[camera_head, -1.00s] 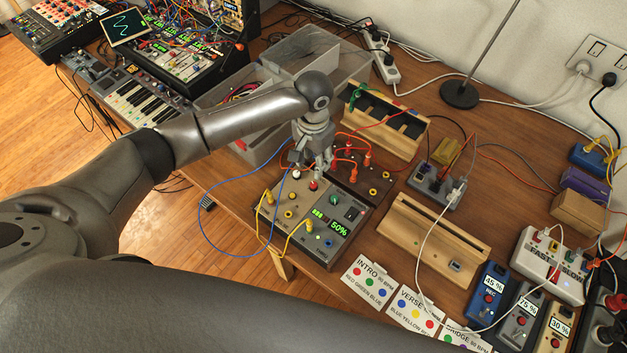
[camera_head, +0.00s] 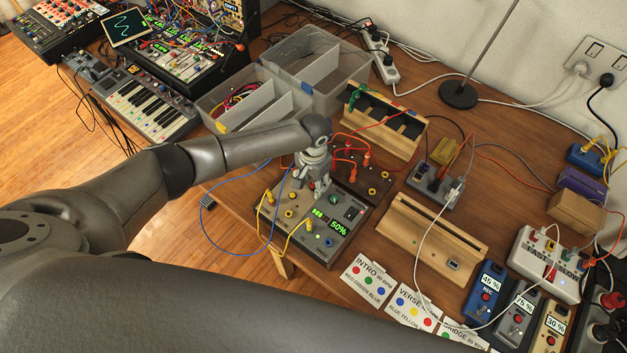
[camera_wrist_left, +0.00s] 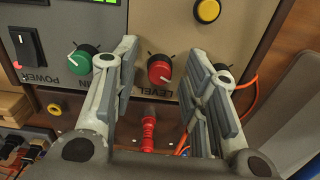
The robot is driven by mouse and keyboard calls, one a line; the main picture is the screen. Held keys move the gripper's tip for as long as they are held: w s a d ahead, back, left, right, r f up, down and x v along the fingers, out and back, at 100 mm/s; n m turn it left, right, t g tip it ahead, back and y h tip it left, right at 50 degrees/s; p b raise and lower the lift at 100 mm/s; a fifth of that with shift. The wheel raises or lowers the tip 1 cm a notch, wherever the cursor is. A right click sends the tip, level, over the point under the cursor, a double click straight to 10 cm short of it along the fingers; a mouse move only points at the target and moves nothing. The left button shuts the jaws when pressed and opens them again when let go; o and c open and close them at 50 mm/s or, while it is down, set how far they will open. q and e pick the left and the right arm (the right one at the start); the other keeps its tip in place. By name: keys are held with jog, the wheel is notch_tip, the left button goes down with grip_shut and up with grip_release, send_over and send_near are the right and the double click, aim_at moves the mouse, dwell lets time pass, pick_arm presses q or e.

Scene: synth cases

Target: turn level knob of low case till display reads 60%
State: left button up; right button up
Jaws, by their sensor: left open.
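The low case (camera_head: 271,229) is a grey-beige box on the table, and its green display (camera_head: 338,228) reads 50%. In the left wrist view the red level knob (camera_wrist_left: 159,71) sits above the printed word LEVEL on the case panel (camera_wrist_left: 165,25). My left gripper (camera_wrist_left: 168,60) is open, with one finger on each side of the red knob and visible gaps to it. In the head view my left gripper (camera_head: 318,188) is down at the case's far edge and hides the knob. My right gripper is not in view.
A green knob (camera_wrist_left: 83,59) and a black power switch (camera_wrist_left: 28,48) are beside the level knob. Yellow plugs (camera_head: 309,225) and a blue cable (camera_head: 222,247) are at the case's near side. Red-plugged cables (camera_head: 366,157) rise just behind the gripper. A wooden stand (camera_head: 425,235) is to the right.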

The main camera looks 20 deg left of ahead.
pick_arm(q)
grip_shut()
jog(key=shift+m, duration=1.4)
grip_release()
jog(key=shift+r, duration=0.1)
